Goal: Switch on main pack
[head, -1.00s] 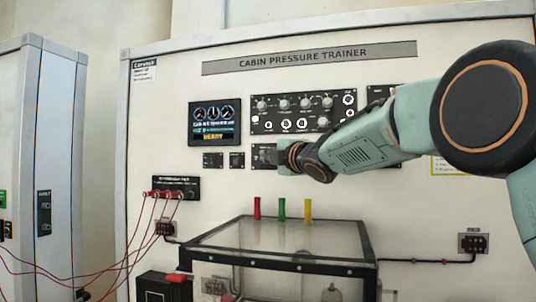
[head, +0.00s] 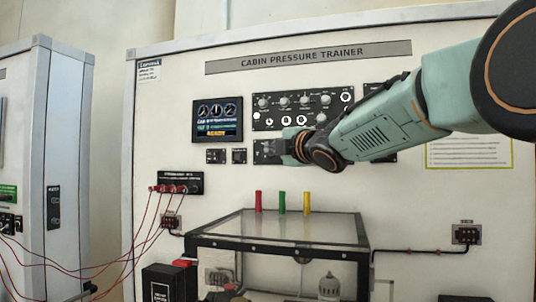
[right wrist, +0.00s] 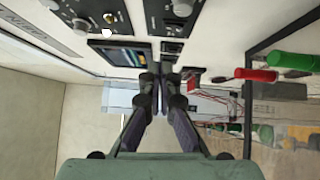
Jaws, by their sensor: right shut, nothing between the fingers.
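The trainer panel (head: 400,215) stands upright, titled CABIN PRESSURE TRAINER. Its screen (head: 217,120) is lit, with dials and yellow text that seems to read READY. Two small switch plates, a left one (head: 216,156) and a right one (head: 239,156), sit below the screen. A wider dark plate (head: 265,152) is just right of them, partly hidden by my right gripper (head: 285,148). I cannot read which switch is the main pack. In the right wrist view my right gripper (right wrist: 160,78) is shut and empty, near the screen and small plates; contact cannot be told. My left gripper is out of view.
A black knob panel (head: 303,110) is above my right gripper. A clear box (head: 280,245) with red, green and yellow pieces at its top edge juts out below. Red leads hang from a socket block (head: 180,183) at left. Another cabinet (head: 50,170) stands farther left.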

